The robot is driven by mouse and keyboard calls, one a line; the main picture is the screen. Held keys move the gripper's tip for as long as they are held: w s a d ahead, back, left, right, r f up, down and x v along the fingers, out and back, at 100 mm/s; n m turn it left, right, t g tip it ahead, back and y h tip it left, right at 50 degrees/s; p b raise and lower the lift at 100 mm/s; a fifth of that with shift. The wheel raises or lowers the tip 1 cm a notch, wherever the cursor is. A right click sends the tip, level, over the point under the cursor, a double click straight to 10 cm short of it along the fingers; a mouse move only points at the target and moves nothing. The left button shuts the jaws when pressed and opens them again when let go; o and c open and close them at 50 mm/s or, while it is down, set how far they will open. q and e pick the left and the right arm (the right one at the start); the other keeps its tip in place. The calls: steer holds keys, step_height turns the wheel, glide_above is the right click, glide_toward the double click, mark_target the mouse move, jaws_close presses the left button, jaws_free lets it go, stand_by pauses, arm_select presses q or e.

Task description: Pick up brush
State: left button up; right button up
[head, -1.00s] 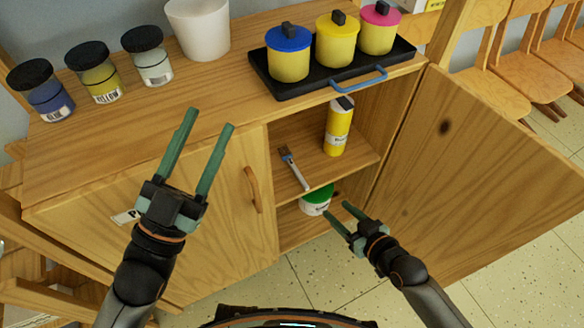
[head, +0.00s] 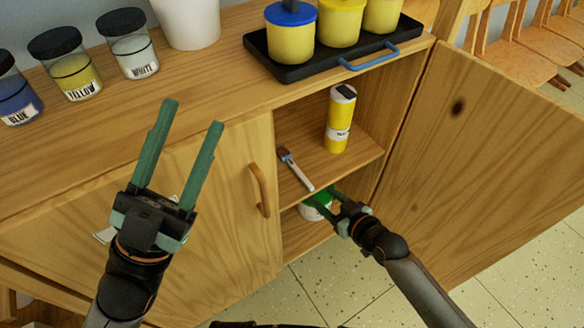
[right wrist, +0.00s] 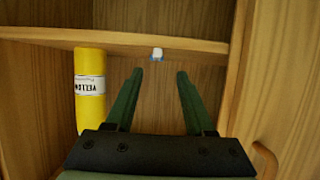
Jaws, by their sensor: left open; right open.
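The brush (head: 297,172) lies on the middle shelf of the open cabinet, its brown bristle end toward the back and its pale handle toward the front edge. My left gripper (head: 193,114) is open and empty in front of the closed left door.
A yellow bottle (head: 340,120) stands on the shelf right of the brush. A green-lidded jar (head: 312,212) is below, partly hidden by my right gripper. The open door (head: 490,150) bounds the right side. A black tray (head: 290,72) with yellow pots is on top.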

mark_target(309, 183)
steer(key=b+x, duration=0.3)
steer(key=x, duration=0.3)
steer(key=shift+d+f, duration=0.2)
steer(key=shift+d, duration=0.05)
steer(key=shift+w+a, duration=0.15)
steer(key=shift+w, duration=0.15)
arm_select(q)
step_height(309, 183, down, 4)
steer(key=shift+w+d+r+n, duration=0.1)
steer(key=shift+d+r+n, duration=0.1)
steer(key=shift+n, duration=0.2)
arm_select(e)
jaws_close()
